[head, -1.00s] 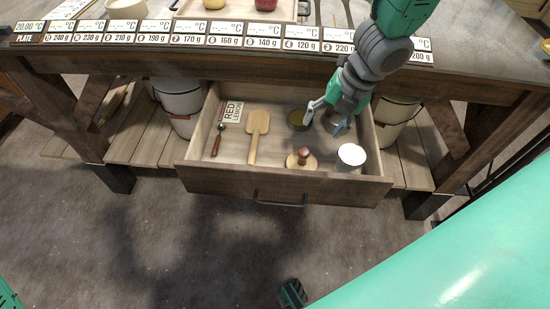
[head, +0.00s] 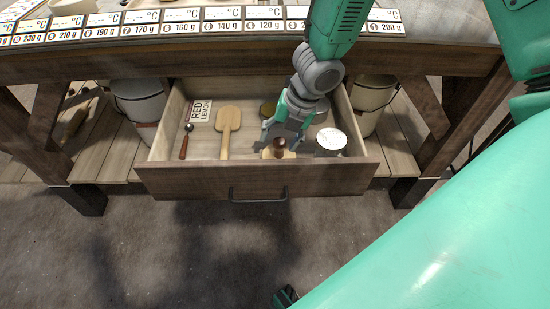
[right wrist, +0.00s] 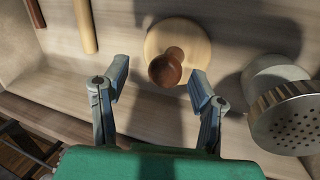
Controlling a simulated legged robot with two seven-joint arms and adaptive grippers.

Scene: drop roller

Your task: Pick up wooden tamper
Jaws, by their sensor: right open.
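The wooden tamper (head: 279,150), a pale round disc with a dark brown knob, stands in the open drawer near its front wall. My right gripper (head: 280,139) is right at it, reaching down from above and behind. In the right wrist view the tamper's pale disc (right wrist: 195,38) lies just beyond my open fingers, and the knob shows between the fingertips of the right gripper (right wrist: 160,70). The fingers are apart and hold nothing. In the head view the gripper partly hides the tamper. My left gripper cannot be made out.
The wooden drawer (head: 250,181) also holds a metal shaker with a perforated lid (right wrist: 291,118) to the right of the tamper. The tabletop edge overhangs the drawer's back.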

